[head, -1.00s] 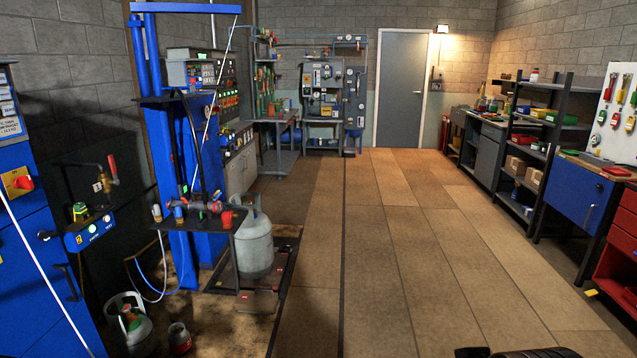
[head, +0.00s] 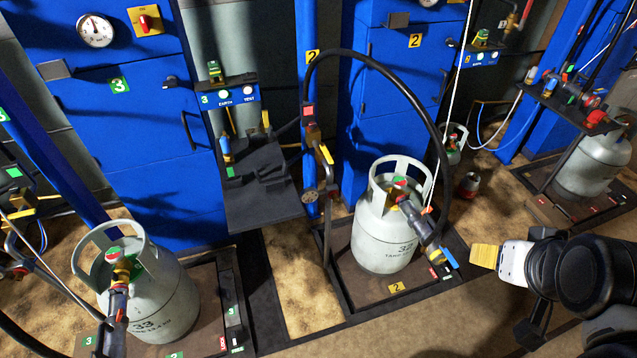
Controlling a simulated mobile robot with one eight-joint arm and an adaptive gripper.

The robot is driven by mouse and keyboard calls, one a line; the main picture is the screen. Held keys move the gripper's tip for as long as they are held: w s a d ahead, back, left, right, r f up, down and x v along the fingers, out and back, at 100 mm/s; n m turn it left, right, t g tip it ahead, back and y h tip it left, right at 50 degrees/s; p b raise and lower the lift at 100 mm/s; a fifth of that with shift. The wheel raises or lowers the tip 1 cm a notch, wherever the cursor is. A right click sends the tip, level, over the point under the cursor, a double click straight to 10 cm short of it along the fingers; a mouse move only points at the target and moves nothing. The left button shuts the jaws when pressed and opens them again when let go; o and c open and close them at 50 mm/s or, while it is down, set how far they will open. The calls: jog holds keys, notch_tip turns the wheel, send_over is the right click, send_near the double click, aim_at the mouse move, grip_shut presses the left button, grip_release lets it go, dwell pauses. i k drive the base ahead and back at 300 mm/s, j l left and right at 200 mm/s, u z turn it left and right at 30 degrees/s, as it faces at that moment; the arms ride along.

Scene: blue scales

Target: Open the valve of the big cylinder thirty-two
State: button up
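The big grey-white cylinder thirty-two (head: 385,240) stands upright on the station 2 platform, inside my head view. Its number is printed on its front. Its valve (head: 400,184), with red and green parts, sits under the collar handle. A dark filling coupling (head: 418,222) is at the valve and slants down to the right, partly covering the cylinder's top. My gripper (head: 485,257), with yellow fingertips and a white body, is right of the cylinder and apart from it. It is seen from the side, so its opening is hidden.
A black hose (head: 430,95) arches over the cylinder. Another cylinder, thirty-three (head: 150,300), stands at left on platform 3. A black shelf (head: 262,190) and a blue column (head: 308,110) stand left of cylinder thirty-two. Bare floor (head: 425,310) lies in front.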

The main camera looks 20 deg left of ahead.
aim_at(398, 182)
jog(key=u, duration=0.3)
jog(key=i+l+z, duration=0.15)
jog(key=i, duration=0.3)
jog(key=i+l+z, duration=0.15)
jog(key=i, duration=0.35)
